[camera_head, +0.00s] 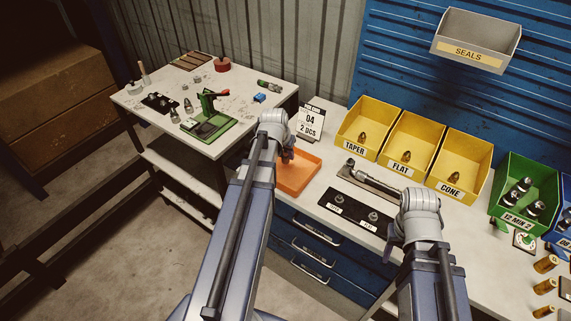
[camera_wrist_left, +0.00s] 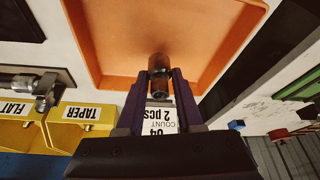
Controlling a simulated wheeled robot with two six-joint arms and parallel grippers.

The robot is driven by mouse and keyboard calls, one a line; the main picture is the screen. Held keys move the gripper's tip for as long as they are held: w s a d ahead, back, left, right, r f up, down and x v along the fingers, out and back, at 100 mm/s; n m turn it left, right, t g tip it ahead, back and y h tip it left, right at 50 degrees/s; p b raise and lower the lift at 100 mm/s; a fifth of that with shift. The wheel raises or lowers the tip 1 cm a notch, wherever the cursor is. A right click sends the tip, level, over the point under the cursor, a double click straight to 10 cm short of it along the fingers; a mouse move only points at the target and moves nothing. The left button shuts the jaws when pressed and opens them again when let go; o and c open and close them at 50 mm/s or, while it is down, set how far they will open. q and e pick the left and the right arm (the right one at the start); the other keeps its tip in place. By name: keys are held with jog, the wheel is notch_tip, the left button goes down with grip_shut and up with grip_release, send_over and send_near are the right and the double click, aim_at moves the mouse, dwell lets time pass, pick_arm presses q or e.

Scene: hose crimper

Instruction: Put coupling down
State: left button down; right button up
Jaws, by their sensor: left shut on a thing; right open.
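My left gripper (camera_head: 287,156) is low over the orange tray (camera_head: 300,178). In the left wrist view its purple fingers are shut on a dark metallic coupling (camera_wrist_left: 159,66), held between the fingertips. The coupling stands out over the floor of the orange tray (camera_wrist_left: 118,62); I cannot tell whether it touches the floor. In the head view the coupling is mostly hidden by the gripper and wrist. My right gripper (camera_head: 391,243) is open beside the bench's front edge, mostly hidden by its own wrist.
A count card (camera_head: 310,122) reading 04, 2 pcs stands behind the tray. Yellow bins TAPER (camera_head: 354,148), FLAT (camera_head: 399,167) and CONE (camera_head: 448,188) line the back. A metal tool (camera_head: 372,178) and a black mat (camera_head: 352,212) lie right of the tray. A side table (camera_head: 243,105) stands left.

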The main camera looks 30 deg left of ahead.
aim_at(284, 158)
pick_arm(q)
jog(key=shift+f+b, duration=1.6)
jog(key=shift+f, duration=0.15)
jog(key=shift+f, duration=0.1)
jog(key=shift+f, duration=0.15)
jog(key=c, duration=0.5)
grip_release()
jog(key=shift+c, duration=0.2)
jog(key=shift+p+v, duration=0.7)
jog(key=shift+v, duration=0.2)
jog(key=p+v, duration=0.9)
jog(key=v, duration=0.1)
jog(key=shift+r+p, duration=0.4)
